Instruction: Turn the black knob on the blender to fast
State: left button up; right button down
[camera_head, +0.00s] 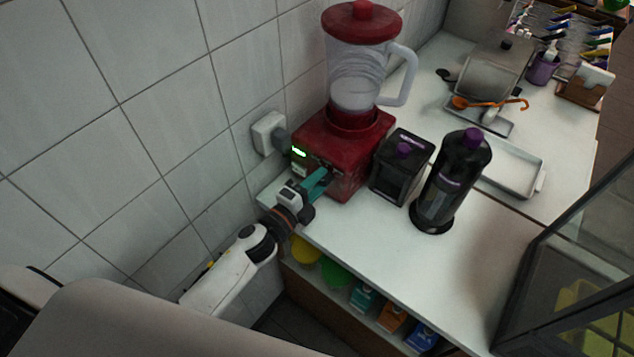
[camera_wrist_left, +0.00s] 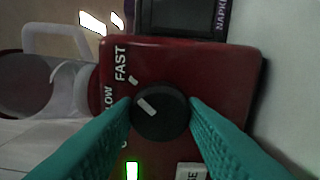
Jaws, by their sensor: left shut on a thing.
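The red blender (camera_head: 338,150) stands against the tiled wall with a clear jug and red lid on its base. In the left wrist view, the round black knob (camera_wrist_left: 160,117) sits on the red front panel (camera_wrist_left: 225,70). In the head view the gripper mostly hides the knob. My right gripper is not in view.
A black napkin box (camera_head: 402,165) and a tall black bottle with a purple cap (camera_head: 452,182) stand right of the blender. A wall socket (camera_head: 268,132) is behind it. A metal tray (camera_head: 512,168) lies farther back. The counter's front right is clear.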

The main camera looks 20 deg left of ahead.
pick_arm(q)
jog(key=o, duration=1)
jog(key=shift+b+v, duration=1.75)
jog(key=shift+v, duration=4.3)
